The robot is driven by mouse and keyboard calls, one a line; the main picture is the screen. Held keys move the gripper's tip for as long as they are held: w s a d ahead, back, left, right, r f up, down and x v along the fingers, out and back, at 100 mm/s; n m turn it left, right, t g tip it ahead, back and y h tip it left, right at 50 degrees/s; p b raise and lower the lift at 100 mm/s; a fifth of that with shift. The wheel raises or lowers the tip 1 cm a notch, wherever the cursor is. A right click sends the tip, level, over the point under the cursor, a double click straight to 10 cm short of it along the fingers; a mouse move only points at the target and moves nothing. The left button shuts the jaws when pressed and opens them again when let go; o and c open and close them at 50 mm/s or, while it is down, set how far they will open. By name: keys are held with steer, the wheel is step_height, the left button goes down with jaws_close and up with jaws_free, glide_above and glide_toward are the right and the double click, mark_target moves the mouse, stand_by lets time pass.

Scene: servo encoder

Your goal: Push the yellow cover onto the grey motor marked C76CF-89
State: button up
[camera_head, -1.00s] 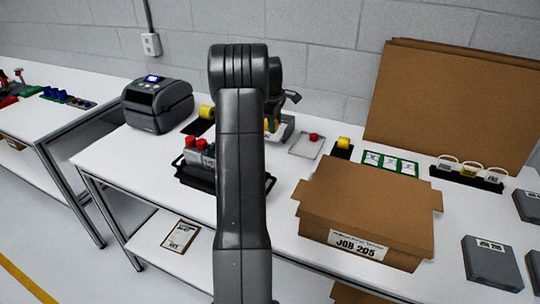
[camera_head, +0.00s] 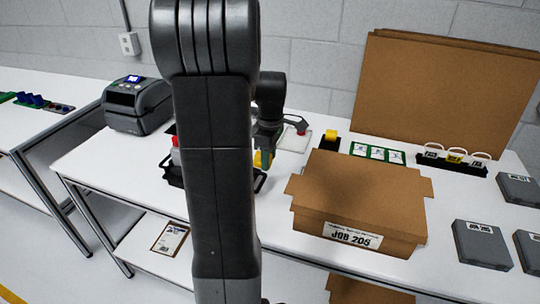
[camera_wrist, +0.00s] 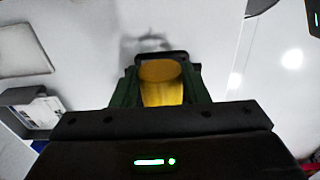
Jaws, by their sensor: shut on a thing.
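The yellow cover (camera_wrist: 163,88) sits between the green fingers of my gripper (camera_wrist: 158,80) in the wrist view. My gripper is shut on it. In the head view the yellow cover (camera_head: 258,160) shows at the right edge of my arm, above the table near the black tray (camera_head: 262,184). My arm hides most of that tray. A grey part with a red top (camera_head: 175,152) shows at the tray's left end. I cannot read any mark C76CF-89, and I cannot tell which part is that motor.
A label printer (camera_head: 138,105) stands at the back left. Another yellow piece (camera_head: 330,136) sits on a black stand behind the box. Grey boxes (camera_head: 482,244) lie at the right.

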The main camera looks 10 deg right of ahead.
steer(key=shift+w+a+f+b, duration=0.2)
steer(key=shift+a+f+b, duration=0.1)
steer(key=shift+f+b, duration=0.45)
steer(key=shift+w+a+f+b, duration=0.3)
steer(key=shift+f+b, duration=0.2)
steer(key=shift+f, duration=0.4)
steer(key=shift+w+a+f+b, duration=0.15)
steer(key=shift+a+f+b, duration=0.2)
steer(key=shift+f+b, duration=0.4)
steer(key=shift+w+a+f+p, duration=0.15)
steer(key=shift+w+a+p, duration=0.2)
steer(key=shift+a, duration=0.25)
steer(key=shift+w+a+p, duration=0.45)
steer(key=shift+w+a, duration=0.15)
steer(key=shift+a, duration=0.25)
steer(key=shift+w+a+p, duration=0.45)
steer(key=shift+w+a, duration=0.1)
steer(key=shift+a, duration=0.25)
stand_by(3.4)
